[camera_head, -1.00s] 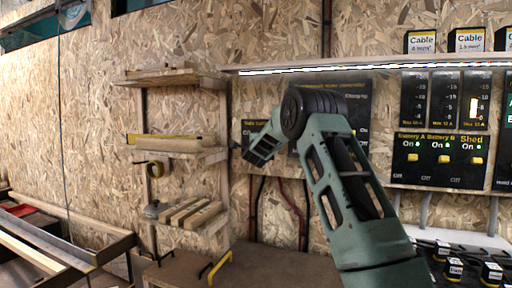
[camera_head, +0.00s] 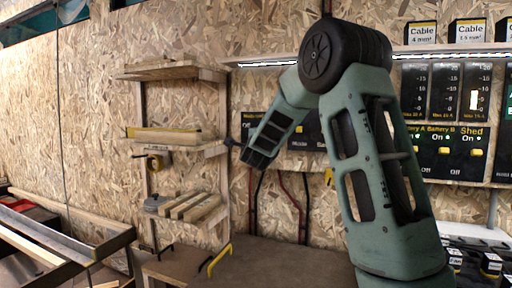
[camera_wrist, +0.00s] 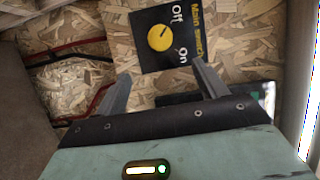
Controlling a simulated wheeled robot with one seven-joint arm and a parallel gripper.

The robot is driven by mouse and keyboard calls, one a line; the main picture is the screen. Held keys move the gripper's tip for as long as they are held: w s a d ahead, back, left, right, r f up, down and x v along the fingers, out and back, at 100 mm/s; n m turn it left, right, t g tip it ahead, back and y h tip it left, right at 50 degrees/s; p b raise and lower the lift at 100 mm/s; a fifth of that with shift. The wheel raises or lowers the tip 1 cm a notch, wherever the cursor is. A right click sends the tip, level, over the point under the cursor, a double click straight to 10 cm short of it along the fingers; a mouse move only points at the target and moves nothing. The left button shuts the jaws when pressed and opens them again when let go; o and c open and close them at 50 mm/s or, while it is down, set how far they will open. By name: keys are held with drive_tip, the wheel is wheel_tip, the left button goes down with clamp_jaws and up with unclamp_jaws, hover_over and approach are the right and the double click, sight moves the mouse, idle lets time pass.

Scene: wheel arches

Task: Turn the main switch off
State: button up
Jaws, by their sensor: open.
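Wooden shelves (camera_head: 168,143) stand left of the panel. Black switch panels (camera_head: 448,146) hang at the right wall. Red and black cables (camera_wrist: 75,50) run along the chipboard beside the main switch. A brown bench (camera_head: 290,265) lies below. My arm covers the middle panels.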

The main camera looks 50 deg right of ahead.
drive_tip(key=shift+v, duration=1.35)
